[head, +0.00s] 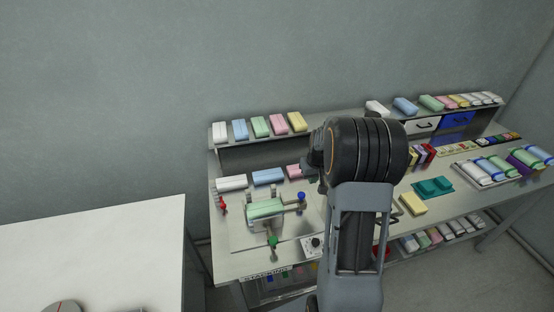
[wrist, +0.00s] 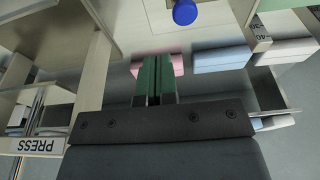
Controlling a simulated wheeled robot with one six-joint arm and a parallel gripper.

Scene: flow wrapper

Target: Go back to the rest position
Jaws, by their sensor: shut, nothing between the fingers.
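My gripper (wrist: 155,62) shows in the wrist view as two green fingers side by side, shut with nothing between them. A pink block (wrist: 172,64) lies beyond the fingertips; I cannot tell the gap between them. In the head view my raised arm stands in front of the workbench, and my gripper is hidden behind it. The wrapper fixture (head: 265,211) on the bench has a green block on it, with red, blue and green knobs around it. The blue knob (wrist: 185,12) is at the top of the wrist view.
The workbench (head: 232,262) carries several coloured blocks on its back shelf. A teal tray (head: 433,187) and a yellow block (head: 412,203) lie right of my arm. A PRESS label (wrist: 37,145) shows in the wrist view.

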